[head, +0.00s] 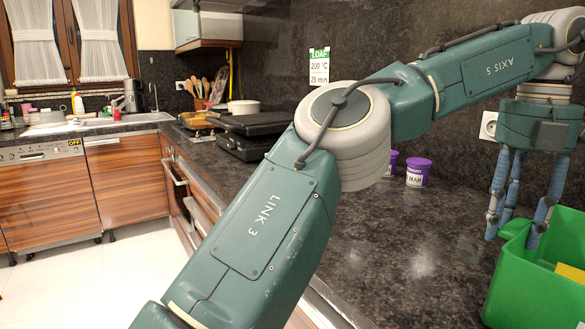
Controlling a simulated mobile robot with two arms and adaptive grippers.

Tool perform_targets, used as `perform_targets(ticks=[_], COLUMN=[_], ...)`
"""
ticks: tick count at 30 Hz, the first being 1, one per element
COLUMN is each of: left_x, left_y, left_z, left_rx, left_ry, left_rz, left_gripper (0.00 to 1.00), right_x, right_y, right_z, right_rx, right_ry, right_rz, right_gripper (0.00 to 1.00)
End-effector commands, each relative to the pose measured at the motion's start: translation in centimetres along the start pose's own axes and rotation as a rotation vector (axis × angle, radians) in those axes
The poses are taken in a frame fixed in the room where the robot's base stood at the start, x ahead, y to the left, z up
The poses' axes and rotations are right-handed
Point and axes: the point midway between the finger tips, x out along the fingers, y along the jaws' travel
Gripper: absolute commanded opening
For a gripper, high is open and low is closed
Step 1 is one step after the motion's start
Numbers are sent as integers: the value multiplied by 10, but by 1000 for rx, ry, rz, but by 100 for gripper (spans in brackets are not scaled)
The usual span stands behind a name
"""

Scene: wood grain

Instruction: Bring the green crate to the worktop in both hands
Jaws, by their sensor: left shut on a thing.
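The green crate (530,285) is at the right edge of the head view, cut off by the frame. Something yellow (570,272) shows inside it. My left gripper (518,236) points down at the crate's far left corner and is shut on its rim, with blue-grey fingers around the wall. The dark speckled worktop (430,235) runs behind and left of the crate. I cannot tell whether the crate's base touches it, as the base is out of frame. My right gripper is not in view.
Purple tubs (418,172) stand at the back of the worktop. A black grill (245,140) and a white pot (243,107) are farther left, then a sink (95,123). The worktop between tubs and crate is clear. A socket (488,126) is on the wall.

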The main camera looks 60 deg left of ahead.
Motion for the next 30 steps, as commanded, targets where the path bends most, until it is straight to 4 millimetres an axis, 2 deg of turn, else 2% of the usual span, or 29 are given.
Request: perform_targets(ticks=[6, 7, 9, 10, 16, 17, 19, 30], left_x=[8, 7, 7, 7, 8, 9, 9, 8], left_y=[4, 3, 3, 3, 1, 1, 1, 0], left_z=[0, 0, 0, 0, 0, 0, 0, 0], left_rx=[-5, -5, -5, -5, -2, -2, -2, -1], left_ry=[0, -1, -1, -1, -1, 2, 1, 0], left_rz=[7, 7, 6, 6, 3, 4, 3, 1], left_gripper=[0, 45, 59, 61, 61, 61, 61, 61], right_x=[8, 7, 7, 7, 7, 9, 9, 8], right_y=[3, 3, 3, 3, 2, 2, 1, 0], right_z=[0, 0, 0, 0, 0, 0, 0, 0], right_rx=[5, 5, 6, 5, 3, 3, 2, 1], right_ry=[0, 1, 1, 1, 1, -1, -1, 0], right_rz=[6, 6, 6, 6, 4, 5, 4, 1], right_gripper=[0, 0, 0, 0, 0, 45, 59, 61])
